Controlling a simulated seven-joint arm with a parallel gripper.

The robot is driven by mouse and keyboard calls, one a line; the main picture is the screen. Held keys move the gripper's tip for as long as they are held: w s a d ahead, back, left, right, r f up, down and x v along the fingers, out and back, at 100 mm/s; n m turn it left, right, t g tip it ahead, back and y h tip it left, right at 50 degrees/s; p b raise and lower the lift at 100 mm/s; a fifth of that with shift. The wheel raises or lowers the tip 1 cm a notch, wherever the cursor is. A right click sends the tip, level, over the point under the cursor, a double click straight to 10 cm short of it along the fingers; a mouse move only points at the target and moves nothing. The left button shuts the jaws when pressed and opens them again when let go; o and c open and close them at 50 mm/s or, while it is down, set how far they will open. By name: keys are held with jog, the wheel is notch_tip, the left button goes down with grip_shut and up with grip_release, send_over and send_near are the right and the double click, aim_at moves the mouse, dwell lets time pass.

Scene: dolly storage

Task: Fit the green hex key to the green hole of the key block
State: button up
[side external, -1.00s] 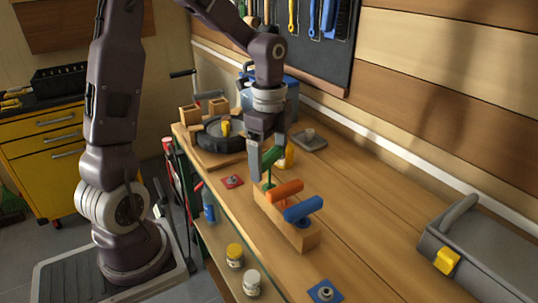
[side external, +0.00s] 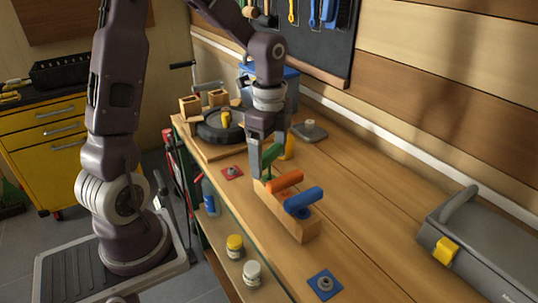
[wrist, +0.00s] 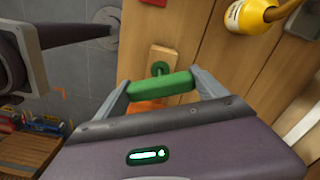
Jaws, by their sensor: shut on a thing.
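In the wrist view my gripper (wrist: 162,89) is shut across the green handle (wrist: 165,88). A green ring (wrist: 159,68) shows on the block's top just beyond the handle. The shaft's tip is at or very near the block top; I cannot tell whether it is inside the green hole. The orange key (side external: 285,182) and blue key (side external: 303,202) stand in the block beside it.
A yellow bottle (side external: 287,147) stands close behind my gripper. A red plate (side external: 232,173) lies to the left and a blue plate (side external: 324,285) to the front. A grey toolbox (side external: 480,245) is at the right. The bench between block and toolbox is clear.

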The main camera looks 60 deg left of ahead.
jog(key=shift+f, duration=1.35)
jog(key=o, duration=1.5)
notch_tip(320, 180, up, 7)
jog(key=shift+r, duration=0.1)
jog(key=s+d+r+n+t, duration=0.2)
jog(key=s+d+n, duration=0.1)
jog(key=s+n, duration=0.1)
jog(key=s+d+r+n+t, duration=0.1)
jog(key=s+d+r+n, duration=0.1)
jog(key=s, duration=0.5)
jog(key=s+d+r+n+t, duration=0.2)
jog(key=s+d+r+n, duration=0.1)
jog(key=s+n, duration=0.3)
jog(key=shift+d+r+n+t, duration=0.1)
jog(key=shift+d+n+t, duration=0.25)
jog(key=shift+d, duration=0.3)
